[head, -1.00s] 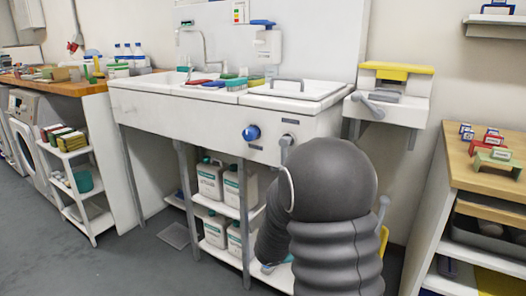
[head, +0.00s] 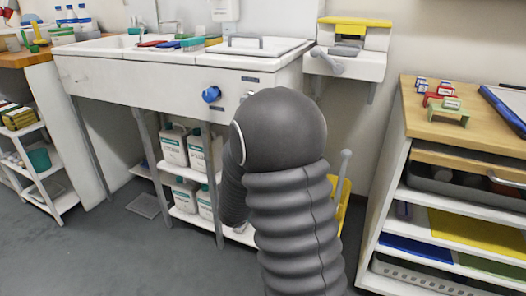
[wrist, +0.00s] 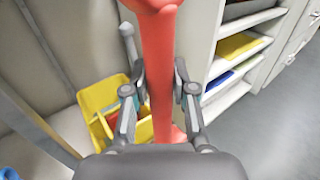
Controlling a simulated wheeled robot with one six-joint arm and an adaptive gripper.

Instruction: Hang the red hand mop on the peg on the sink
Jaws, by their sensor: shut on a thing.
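In the wrist view my gripper (wrist: 160,78) is shut on the red handle of the hand mop (wrist: 162,50). The handle runs upright between the fingers and widens at the top edge of the picture. The lower part is mostly hidden behind my gripper. In the head view my dark arm hides both gripper and mop. The white sink unit (head: 130,88) stands behind my arm. A blue knob (head: 211,94) is on its front panel. The peg area, below a small dark label to the right of the knob, is largely covered by my arm.
A yellow bucket (wrist: 92,98) with a grey handle stands left of the mop in the wrist view. White canisters (head: 173,147) fill the shelf under the sink. A wooden-topped shelf unit (head: 455,125) stands at right. Grey floor is open at front left.

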